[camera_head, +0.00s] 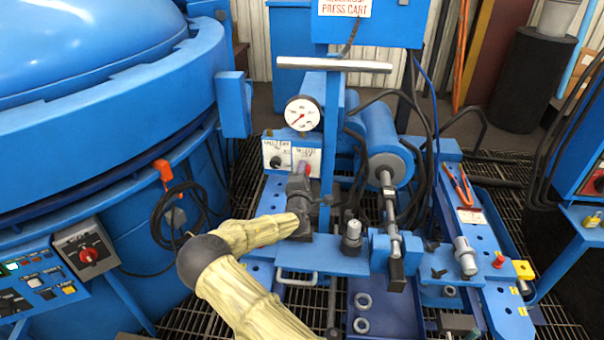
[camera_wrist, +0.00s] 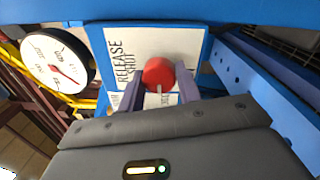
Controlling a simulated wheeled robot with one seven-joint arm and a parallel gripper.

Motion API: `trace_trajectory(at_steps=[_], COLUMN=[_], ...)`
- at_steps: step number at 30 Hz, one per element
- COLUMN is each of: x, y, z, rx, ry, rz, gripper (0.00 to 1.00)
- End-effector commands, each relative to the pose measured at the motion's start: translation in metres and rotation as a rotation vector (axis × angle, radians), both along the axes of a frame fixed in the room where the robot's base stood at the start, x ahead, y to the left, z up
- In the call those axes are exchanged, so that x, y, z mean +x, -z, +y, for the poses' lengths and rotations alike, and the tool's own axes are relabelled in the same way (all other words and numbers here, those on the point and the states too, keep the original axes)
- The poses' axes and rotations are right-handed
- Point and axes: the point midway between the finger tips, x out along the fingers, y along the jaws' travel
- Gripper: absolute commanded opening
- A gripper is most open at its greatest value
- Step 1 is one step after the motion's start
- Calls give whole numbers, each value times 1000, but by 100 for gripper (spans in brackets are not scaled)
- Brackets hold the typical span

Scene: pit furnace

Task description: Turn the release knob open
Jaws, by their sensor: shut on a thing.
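The red release knob (camera_wrist: 158,73) sits on a white label plate (camera_wrist: 112,44) marked "RELEASE" and "SHUT" in the wrist view. My gripper (camera_wrist: 160,88) has one finger on each side of the knob and is shut on it. A pale pointer line shows on the knob's near side, partly hidden by my gripper body. In the head view the red knob (camera_head: 305,169) shows just above my dark gripper (camera_head: 302,178), on the right-hand white plate under the gauge. My gripper hides its lower part there.
A round pressure gauge (camera_head: 302,114) stands just above the plates. A second dark knob (camera_head: 276,161) is on the left plate. A T-handled blue post (camera_head: 327,130) rises close to the right of my gripper. Blue cylinders (camera_head: 384,150) and black hoses lie further right.

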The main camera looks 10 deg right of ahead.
Motion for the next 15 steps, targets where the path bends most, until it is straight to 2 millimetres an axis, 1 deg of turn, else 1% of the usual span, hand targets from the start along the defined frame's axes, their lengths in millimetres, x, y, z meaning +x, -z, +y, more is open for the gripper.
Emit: trace_trajectory(at_steps=[2, 3, 5, 6, 15], x=[0, -1, -1, -1, -2], y=[0, 0, 0, 0, 1], z=[1, 2, 2, 2, -1], rx=[1, 1, 2, 2, 3], ry=[-1, -1, -1, -1, 4], rz=[0, 0, 0, 1, 1], gripper=[11, 40, 52, 55, 55])
